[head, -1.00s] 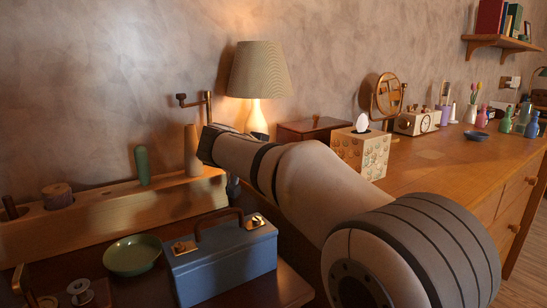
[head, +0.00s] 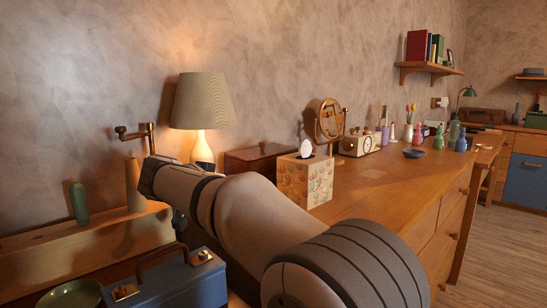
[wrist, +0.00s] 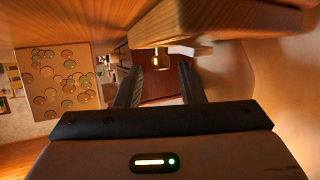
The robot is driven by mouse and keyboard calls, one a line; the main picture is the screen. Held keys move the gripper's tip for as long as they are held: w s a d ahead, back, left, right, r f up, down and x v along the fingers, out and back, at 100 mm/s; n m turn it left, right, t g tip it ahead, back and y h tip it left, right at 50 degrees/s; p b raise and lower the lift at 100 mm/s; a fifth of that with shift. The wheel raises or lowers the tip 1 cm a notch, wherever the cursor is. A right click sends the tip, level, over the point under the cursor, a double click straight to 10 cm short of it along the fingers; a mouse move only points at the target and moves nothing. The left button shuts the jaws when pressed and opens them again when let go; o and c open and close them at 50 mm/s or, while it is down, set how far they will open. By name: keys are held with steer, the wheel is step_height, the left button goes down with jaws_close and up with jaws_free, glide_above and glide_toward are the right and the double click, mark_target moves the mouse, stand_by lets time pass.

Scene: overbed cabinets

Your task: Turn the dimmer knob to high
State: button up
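A lit table lamp (head: 203,100) with a ribbed shade and a glowing base stands against the wall in the head view.
A patterned tissue box (head: 305,180) and a reddish wooden box (head: 265,158) stand right of my arm. A blue toolbox (head: 180,283) and green bowl (head: 72,295) are at front left. The dresser top (head: 380,185) is partly clear.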

steer(key=shift+f+y, duration=0.15)
steer(key=shift+y, duration=0.15)
steer(key=n+y, duration=0.2)
steer(key=d+n+y, duration=0.1)
steer(key=n+y, duration=0.1)
steer(key=shift+n+y, duration=0.3)
steer(key=shift+y, duration=0.1)
steer(key=shift+d+f+n+y, duration=0.1)
steer(key=shift+d+n+y, duration=0.1)
steer(key=shift+n+y, duration=0.75)
steer(key=shift+n+y+p, duration=0.35)
steer(key=shift+y+p, duration=0.1)
steer(key=shift+y, duration=0.2)
steer(key=p, duration=0.1)
steer(key=n+g+y+p, duration=0.1)
steer(key=p, duration=0.1)
steer(key=shift+w+r, duration=0.1)
steer(key=shift+r, duration=0.2)
steer(key=shift+p, duration=0.85)
steer(key=n+p, duration=0.1)
steer(key=p, duration=0.2)
steer(key=shift+w+d+r+y, duration=0.1)
steer(key=shift+w+y, duration=0.1)
steer(key=shift+y, duration=0.2)
steer(key=p, duration=0.4)
steer(key=shift+w+d+n+y, duration=0.15)
steer(key=shift+d+n+y, duration=0.05)
steer(key=shift+n+y, duration=0.1)
